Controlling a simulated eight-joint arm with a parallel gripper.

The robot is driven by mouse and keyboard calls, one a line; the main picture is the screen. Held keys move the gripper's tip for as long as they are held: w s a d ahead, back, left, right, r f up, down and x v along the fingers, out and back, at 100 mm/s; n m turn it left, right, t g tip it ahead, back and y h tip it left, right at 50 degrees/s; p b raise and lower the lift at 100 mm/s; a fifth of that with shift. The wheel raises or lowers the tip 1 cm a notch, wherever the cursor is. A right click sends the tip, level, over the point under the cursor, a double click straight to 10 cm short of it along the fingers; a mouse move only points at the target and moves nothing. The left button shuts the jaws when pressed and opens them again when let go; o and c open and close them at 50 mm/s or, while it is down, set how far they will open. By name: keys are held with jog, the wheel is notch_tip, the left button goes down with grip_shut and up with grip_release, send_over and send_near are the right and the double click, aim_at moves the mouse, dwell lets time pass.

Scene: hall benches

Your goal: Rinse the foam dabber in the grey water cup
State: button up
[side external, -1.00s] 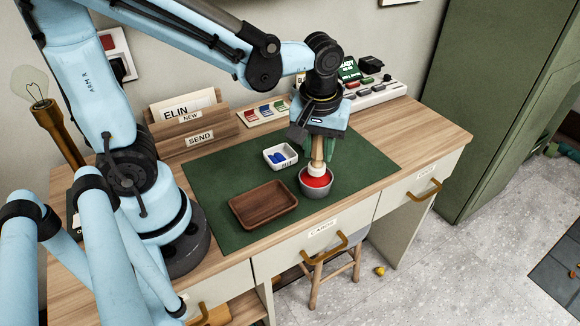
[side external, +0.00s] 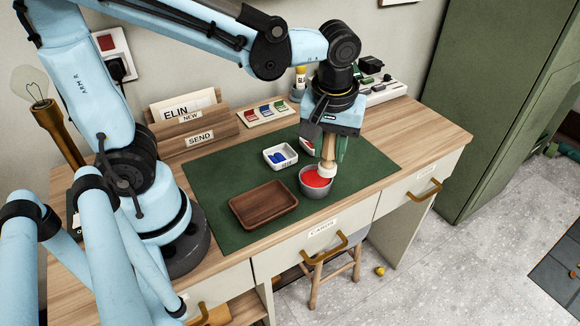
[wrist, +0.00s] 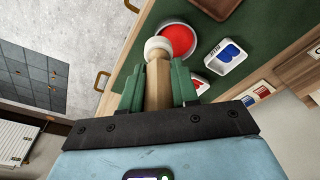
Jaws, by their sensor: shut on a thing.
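My gripper (side external: 331,148) is shut on the foam dabber, holding its wooden handle (wrist: 157,84) between green fingers. The dabber's pale foam head (side external: 328,170) points down at the back right rim of the grey water cup (side external: 318,193). The cup holds a bright red fill, which also shows in the wrist view (wrist: 178,40). The head overlaps the rim in both views; I cannot tell whether it touches or hangs above. No red is clear on the visible part of the head.
A white dish with blue (side external: 281,156) stands left of the cup, and a red-and-white dish (side external: 307,146) is partly behind my gripper. An empty wooden tray (side external: 264,204) lies on the green mat (side external: 220,190). A letter rack (side external: 190,128) and colour card (side external: 265,114) stand behind.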

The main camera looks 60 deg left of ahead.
jog(key=d, duration=1)
jog(key=shift+a, duration=0.1)
dwell(0.6)
